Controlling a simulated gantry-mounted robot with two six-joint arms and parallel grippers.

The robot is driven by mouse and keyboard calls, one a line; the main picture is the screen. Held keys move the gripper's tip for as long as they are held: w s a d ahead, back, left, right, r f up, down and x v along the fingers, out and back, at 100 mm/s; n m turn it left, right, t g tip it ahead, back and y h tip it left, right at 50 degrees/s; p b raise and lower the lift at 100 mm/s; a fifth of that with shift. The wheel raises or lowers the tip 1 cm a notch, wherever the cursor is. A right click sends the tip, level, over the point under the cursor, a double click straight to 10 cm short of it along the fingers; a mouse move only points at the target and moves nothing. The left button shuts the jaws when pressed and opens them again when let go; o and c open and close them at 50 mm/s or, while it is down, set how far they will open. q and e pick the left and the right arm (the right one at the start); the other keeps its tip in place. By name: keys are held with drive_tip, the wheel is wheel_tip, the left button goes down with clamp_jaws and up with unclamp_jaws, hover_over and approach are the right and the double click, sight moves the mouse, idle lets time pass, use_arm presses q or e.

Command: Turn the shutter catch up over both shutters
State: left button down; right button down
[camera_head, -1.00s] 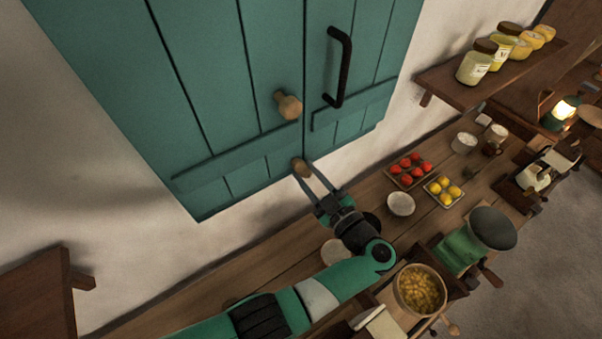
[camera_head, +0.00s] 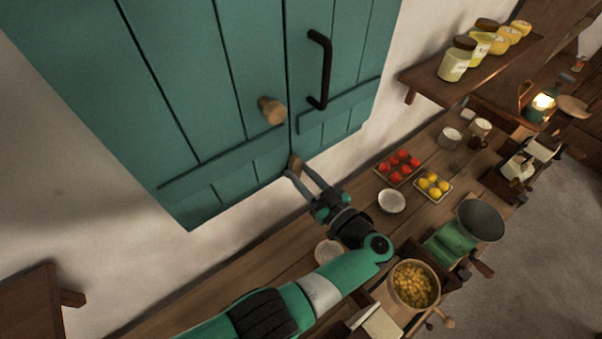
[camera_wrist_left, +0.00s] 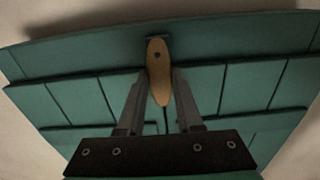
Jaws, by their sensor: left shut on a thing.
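Two teal shutters fill the upper left of the head view: the left shutter (camera_head: 180,80) has a round wooden knob (camera_head: 271,110), and the right shutter (camera_head: 345,60) has a black bar handle (camera_head: 320,70). The small wooden shutter catch (camera_head: 295,161) is at their lower edge, by the seam. In the left wrist view the catch (camera_wrist_left: 158,72) is long and rounded, nearly in line with the seam, with a dark pivot dot near its upper end. My left gripper (camera_head: 297,172) is shut on the catch, one finger on each side. My right gripper is not in view.
Below the shutters runs a wooden counter (camera_head: 260,265) with a white bowl (camera_head: 391,201), crates of tomatoes (camera_head: 398,168) and lemons (camera_head: 433,185), a pot (camera_head: 414,285) and a green scale (camera_head: 452,242). A shelf with jars (camera_head: 456,60) is at upper right.

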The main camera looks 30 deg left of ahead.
use_arm(q)
drive_tip(key=c, duration=0.6)
unclamp_jaws()
drive_tip(key=shift+o, duration=0.2)
drive_tip(key=b+v, duration=0.5)
drive_tip(key=v, duration=0.6)
drive_tip(key=shift+d, duration=0.35)
